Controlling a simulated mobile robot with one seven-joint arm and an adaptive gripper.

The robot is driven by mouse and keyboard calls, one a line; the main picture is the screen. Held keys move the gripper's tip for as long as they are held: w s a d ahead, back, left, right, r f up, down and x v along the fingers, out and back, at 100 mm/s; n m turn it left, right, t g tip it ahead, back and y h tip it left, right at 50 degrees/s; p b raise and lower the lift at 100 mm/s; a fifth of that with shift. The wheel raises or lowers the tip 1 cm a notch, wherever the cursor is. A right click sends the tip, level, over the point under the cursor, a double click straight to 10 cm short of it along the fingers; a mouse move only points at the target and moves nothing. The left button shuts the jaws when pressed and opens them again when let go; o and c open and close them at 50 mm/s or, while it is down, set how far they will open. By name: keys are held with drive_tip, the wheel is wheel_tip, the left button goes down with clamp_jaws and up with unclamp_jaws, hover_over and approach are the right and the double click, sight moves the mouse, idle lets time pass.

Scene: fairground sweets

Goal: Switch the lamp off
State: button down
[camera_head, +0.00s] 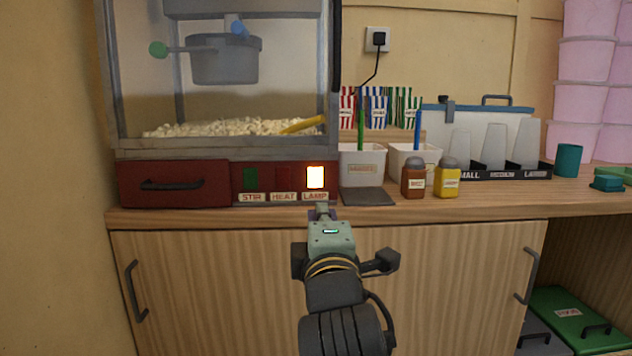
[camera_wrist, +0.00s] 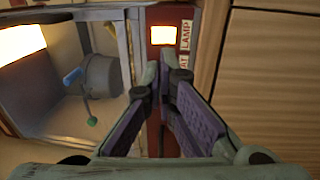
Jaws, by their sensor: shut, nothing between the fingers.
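The lamp switch (camera_head: 315,177) glows bright white-orange on the red front panel of the popcorn machine, above a label reading LAMP (camera_head: 315,196). To its left are a dark red switch (camera_head: 283,178) over HEAT and a dark green switch (camera_head: 251,180) over STIR, both unlit. My gripper (camera_head: 321,208) is just below the LAMP label at the counter's front edge, with its fingers shut and empty. Contact cannot be seen.
The popcorn machine (camera_head: 222,152) has a glass case and a drawer (camera_head: 173,184) left of the switches. Right of the switches stand a dark mat (camera_head: 367,196), white bins (camera_head: 362,164), a brown shaker (camera_head: 413,178) and a yellow shaker (camera_head: 446,178). Cabinet doors (camera_head: 450,260) lie below the counter.

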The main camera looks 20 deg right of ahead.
drive_tip(key=shift+w, duration=0.1)
drive_tip(key=p, duration=1.6)
approach(315, 174)
drive_tip(key=p+x, duration=0.1)
drive_tip(key=x, duration=0.6)
drive_tip(key=shift+p, duration=0.4)
drive_tip(key=shift+w+d+b, duration=0.1)
drive_tip(key=shift+w+b, duration=0.15)
drive_tip(key=shift+b, duration=0.05)
drive_tip(key=shift+r, duration=0.1)
